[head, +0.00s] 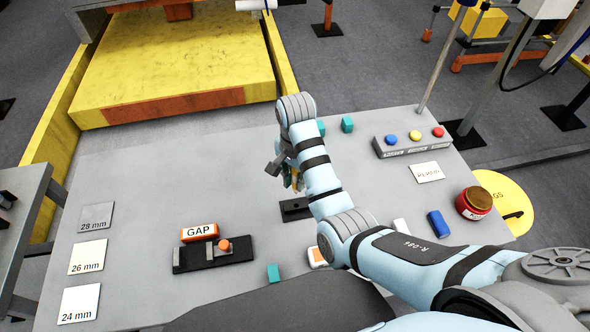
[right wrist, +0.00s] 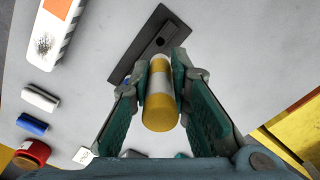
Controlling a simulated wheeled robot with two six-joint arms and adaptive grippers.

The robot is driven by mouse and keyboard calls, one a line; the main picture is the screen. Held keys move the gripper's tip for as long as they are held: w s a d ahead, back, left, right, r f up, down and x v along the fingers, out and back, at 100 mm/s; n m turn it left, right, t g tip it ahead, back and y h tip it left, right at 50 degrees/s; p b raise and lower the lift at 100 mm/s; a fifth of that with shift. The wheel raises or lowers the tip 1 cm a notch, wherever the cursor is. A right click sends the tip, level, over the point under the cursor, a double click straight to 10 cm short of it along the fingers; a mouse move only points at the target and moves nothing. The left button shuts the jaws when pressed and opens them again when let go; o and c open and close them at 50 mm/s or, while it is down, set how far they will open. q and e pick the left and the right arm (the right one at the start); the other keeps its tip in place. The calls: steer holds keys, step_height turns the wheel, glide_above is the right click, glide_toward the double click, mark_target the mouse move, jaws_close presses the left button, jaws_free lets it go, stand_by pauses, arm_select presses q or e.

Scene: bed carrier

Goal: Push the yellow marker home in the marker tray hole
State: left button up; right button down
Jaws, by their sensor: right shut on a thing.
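The yellow marker (right wrist: 161,112), with a white band, is between the two green finger pads of my right gripper (right wrist: 161,88) in the right wrist view. The gripper is shut on it. The dark marker tray (right wrist: 126,68) lies beyond the marker's far end, with a small dark hole (right wrist: 160,41) showing. In the head view my right gripper (head: 291,178) is above the tray (head: 294,213), and my arm hides part of both. I cannot tell whether the marker's tip touches the tray. My left gripper is not in view.
A GAP block (head: 199,232) and a black gauge fixture (head: 190,262) stand left of the tray. Cards marked in mm (head: 88,254) lie at the left.

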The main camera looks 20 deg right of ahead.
mark_target(296, 193)
steer(key=shift+f, duration=0.2)
steer(key=shift+m, duration=0.3)
step_height(296, 193, down, 6)
steer(key=shift+r+b, duration=0.1)
steer(key=shift+b, duration=1.15)
steer(key=shift+r, duration=0.1)
steer(key=shift+p, duration=0.65)
